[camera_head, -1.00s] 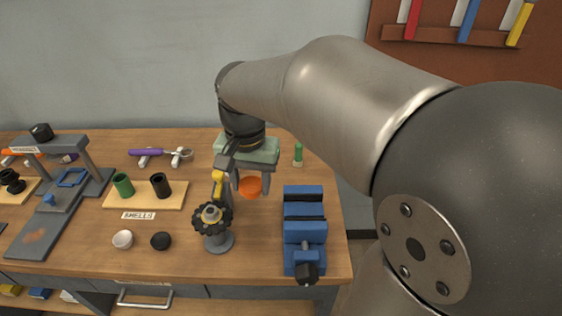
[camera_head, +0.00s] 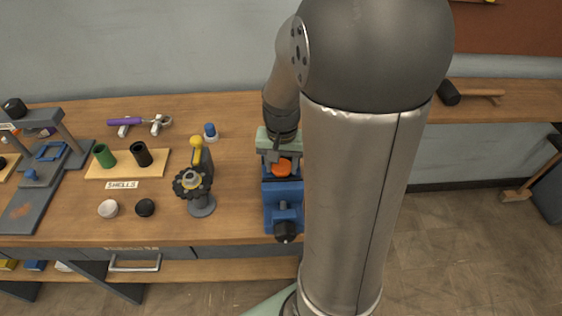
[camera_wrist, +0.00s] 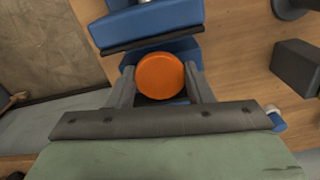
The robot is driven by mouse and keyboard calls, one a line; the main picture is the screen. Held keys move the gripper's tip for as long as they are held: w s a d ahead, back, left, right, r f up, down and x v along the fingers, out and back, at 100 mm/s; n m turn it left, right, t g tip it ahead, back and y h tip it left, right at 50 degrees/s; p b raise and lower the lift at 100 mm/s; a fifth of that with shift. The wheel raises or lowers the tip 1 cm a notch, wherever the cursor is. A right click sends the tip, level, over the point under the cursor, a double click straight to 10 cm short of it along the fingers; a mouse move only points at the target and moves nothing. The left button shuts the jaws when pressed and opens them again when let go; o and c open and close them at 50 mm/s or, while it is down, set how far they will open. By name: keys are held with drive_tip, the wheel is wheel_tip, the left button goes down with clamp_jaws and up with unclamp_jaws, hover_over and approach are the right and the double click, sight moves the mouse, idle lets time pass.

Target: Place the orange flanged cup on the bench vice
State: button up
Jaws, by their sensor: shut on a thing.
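The orange flanged cup (camera_head: 283,168) is held between the two fingers of my gripper (camera_head: 282,162). In the wrist view the cup (camera_wrist: 160,76) shows as a round orange face with a finger on each side. The blue bench vice (camera_head: 284,193) stands at the bench's front right, partly hidden by my arm. The cup is over the vice's rear part. In the wrist view blue vice parts (camera_wrist: 150,22) show above and around the cup. I cannot tell whether the cup touches the vice.
A grey stand with a black knobbed wheel (camera_head: 193,182) is left of the vice. A shells board (camera_head: 128,163) with green and black cups is further left. White and black round pieces lie in front of it. A blue-capped piece (camera_head: 210,131) stands behind.

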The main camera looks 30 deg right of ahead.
sight(282, 166)
drive_tip(key=shift+f, duration=0.2)
drive_tip(key=o, duration=1)
drive_tip(key=shift+r, duration=0.1)
wheel_tip(282, 166, up, 12)
drive_tip(key=s+a+f+n, duration=0.2)
drive_tip(key=s+a, duration=0.1)
drive_tip(key=s, duration=0.1)
drive_tip(key=s+a+f+n, duration=0.2)
drive_tip(key=s+a, duration=0.1)
drive_tip(key=a, duration=0.1)
drive_tip(key=s+a+f+n, duration=0.2)
drive_tip(key=s+a+n, duration=0.1)
drive_tip(key=s+a, duration=0.1)
drive_tip(key=shift+s+t, duration=0.3)
drive_tip(key=shift+d, duration=0.1)
